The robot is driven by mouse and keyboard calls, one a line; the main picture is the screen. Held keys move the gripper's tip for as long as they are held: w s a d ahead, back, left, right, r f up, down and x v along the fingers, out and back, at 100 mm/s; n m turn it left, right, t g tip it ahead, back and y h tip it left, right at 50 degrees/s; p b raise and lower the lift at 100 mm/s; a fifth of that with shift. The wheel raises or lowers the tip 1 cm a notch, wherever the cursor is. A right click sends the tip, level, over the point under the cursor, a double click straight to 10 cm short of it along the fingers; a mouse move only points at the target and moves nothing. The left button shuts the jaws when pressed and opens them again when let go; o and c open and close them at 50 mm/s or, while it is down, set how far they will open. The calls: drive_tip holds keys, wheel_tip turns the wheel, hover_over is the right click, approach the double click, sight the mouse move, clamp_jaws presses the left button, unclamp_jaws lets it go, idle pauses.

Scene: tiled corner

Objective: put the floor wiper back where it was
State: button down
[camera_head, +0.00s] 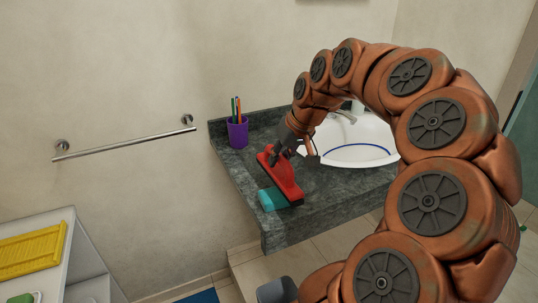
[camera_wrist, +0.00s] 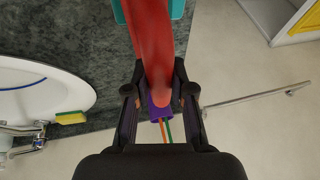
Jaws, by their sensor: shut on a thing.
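The floor wiper, which I take to be the red tool with a long dark-edged head (camera_head: 283,182), is in my gripper (camera_head: 284,152) over the left part of the dark stone counter (camera_head: 330,197). In the wrist view the red wiper (camera_wrist: 150,38) runs up from between my gripper's two black fingers (camera_wrist: 160,88), which are shut on it. Its head is tilted in the head view. I cannot tell whether it touches the counter. A teal block (camera_head: 272,199) lies on the counter beside and partly behind the head; its teal edge (camera_wrist: 177,9) also shows in the wrist view.
A purple cup (camera_head: 237,134) with pens stands at the counter's back left corner. The white basin (camera_head: 352,137) is to the right, with a yellow-green sponge (camera_wrist: 71,117) near the tap. A metal rail (camera_head: 125,144) is on the wall. A white shelf (camera_head: 78,262) holds a yellow tray (camera_head: 32,251).

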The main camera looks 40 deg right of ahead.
drive_tip(key=shift+w+d+f+p, duration=0.9)
drive_tip(key=shift+w+d, duration=0.5)
drive_tip(key=shift+w, duration=0.6)
drive_tip(key=shift+w+d+f+p, duration=0.6)
drive_tip(key=shift+w+d+p, duration=0.65)
drive_tip(key=shift+w, duration=0.75)
drive_tip(key=shift+w+d+f+p, duration=0.8)
drive_tip(key=shift+w+d, duration=0.7)
drive_tip(key=shift+w, duration=0.5)
drive_tip(key=shift+f, duration=0.15)
drive_tip(key=shift+f, duration=0.1)
drive_tip(key=shift+f+b, duration=0.25)
drive_tip(key=shift+b, duration=0.1)
drive_tip(key=c, duration=1)
unclamp_jaws()
drive_tip(key=shift+r, duration=0.1)
drive_tip(key=shift+r, duration=0.1)
